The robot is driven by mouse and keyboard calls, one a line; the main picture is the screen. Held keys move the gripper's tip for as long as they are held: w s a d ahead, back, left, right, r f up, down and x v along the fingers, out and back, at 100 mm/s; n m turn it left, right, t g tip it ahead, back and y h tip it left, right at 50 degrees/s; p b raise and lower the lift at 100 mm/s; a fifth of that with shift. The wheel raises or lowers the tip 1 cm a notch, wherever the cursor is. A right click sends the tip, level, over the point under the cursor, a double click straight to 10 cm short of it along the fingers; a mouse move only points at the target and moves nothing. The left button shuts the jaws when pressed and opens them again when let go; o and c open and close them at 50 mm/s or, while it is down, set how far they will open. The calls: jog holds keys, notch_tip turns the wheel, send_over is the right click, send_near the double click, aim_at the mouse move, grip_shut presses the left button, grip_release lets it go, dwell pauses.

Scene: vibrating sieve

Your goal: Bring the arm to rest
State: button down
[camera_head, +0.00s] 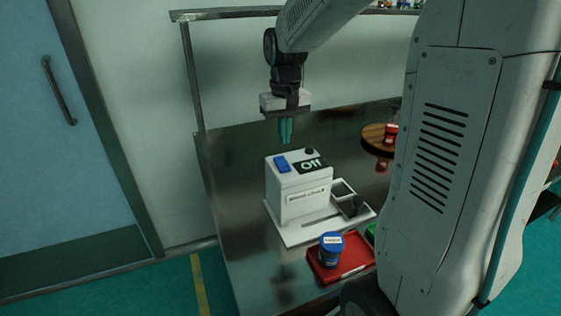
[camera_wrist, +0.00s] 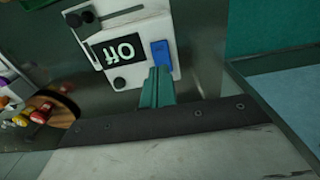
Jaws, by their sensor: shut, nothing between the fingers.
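My gripper (camera_head: 286,131) points downward above the back part of the metal table, with its teal fingers shut together and nothing between them. It hangs above and behind the white sieve machine (camera_head: 283,199), clear of it in the head view. The machine has a blue switch (camera_head: 282,164), a black knob (camera_head: 309,151) and a dark display reading "Off" (camera_head: 311,165). In the wrist view my gripper (camera_wrist: 158,72) shows beside the blue switch (camera_wrist: 160,53), with the display (camera_wrist: 118,50) to its left. My arm reaches in from the upper right.
A blue-lidded jar (camera_head: 331,256) stands on a red tray (camera_head: 357,258) at the front, with part of a green item (camera_head: 371,233) beside it. A round wooden board (camera_head: 376,149) with a red-topped container (camera_head: 391,131) is at right. The table's left side is bare.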

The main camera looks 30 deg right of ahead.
jog(key=shift+s, duration=0.1)
dwell(0.3)
jog(key=s+a+r, duration=0.1)
jog(key=s+a, duration=0.2)
jog(key=s, duration=0.5)
jog(key=s+a+r+n, duration=0.1)
jog(key=s+a, duration=0.3)
jog(key=s, duration=0.4)
jog(key=s+a+r+n+t, duration=0.1)
jog(key=s+a+r, duration=0.1)
jog(key=s, duration=0.6)
jog(key=shift+s+a, duration=0.3)
jog(key=shift+a, duration=0.45)
